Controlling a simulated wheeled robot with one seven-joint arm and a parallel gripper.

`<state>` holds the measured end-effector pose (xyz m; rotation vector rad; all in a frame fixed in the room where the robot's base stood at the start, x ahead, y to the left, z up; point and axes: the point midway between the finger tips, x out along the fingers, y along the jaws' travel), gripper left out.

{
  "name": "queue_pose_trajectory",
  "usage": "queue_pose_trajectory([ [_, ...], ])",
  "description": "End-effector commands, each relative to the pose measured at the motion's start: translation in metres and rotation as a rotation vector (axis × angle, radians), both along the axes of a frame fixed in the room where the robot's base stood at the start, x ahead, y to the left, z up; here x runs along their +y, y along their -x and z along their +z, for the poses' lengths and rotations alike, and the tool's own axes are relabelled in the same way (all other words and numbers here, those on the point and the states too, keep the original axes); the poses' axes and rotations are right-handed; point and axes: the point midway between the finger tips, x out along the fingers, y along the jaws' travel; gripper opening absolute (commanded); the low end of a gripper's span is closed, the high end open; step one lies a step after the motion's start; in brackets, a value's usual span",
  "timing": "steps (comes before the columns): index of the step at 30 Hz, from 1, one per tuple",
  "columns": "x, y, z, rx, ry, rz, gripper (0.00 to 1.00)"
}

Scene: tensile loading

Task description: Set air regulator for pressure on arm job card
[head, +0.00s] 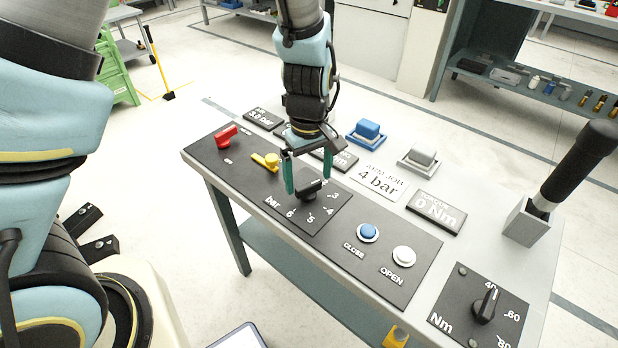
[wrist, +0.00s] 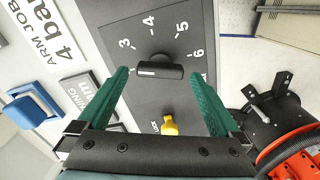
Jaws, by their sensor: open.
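The air regulator knob (wrist: 163,70) is black and sits on a dark panel dial marked 3, 4, 5, 6 and bar. Its grip bar lies across the wrist view; I cannot tell which mark it points to. It also shows in the head view (head: 309,188). My gripper (head: 307,190) is open above the dial. In the wrist view its green fingers (wrist: 160,75) are either side of the knob, with gaps showing. The arm job card (head: 378,183) is white and reads 4 bar. A black air display (head: 263,119) reads in bar; its first digit is unclear.
On the panel are a red handle (head: 227,135), a yellow handle (head: 266,161), a blue CLOSE button (head: 368,231) and a white OPEN button (head: 403,256). A Nm dial (head: 485,304) and a black-handled tool in a grey holder (head: 527,222) are at the right.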

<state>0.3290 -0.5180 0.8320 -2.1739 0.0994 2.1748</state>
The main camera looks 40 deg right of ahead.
Motion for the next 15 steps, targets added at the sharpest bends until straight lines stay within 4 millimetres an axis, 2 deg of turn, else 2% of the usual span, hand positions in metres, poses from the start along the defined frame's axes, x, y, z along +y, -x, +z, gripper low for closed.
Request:
queue_pose_trajectory([
  [6, 0.0, 0.0, -0.015, 0.0, 0.0, 0.0, 1.0],
  [14, 0.0, 0.0, -0.016, 0.0, 0.001, -0.001, 1.0],
  [15, 0.0, 0.0, -0.016, 0.0, 0.0, -0.001, 0.97],
])
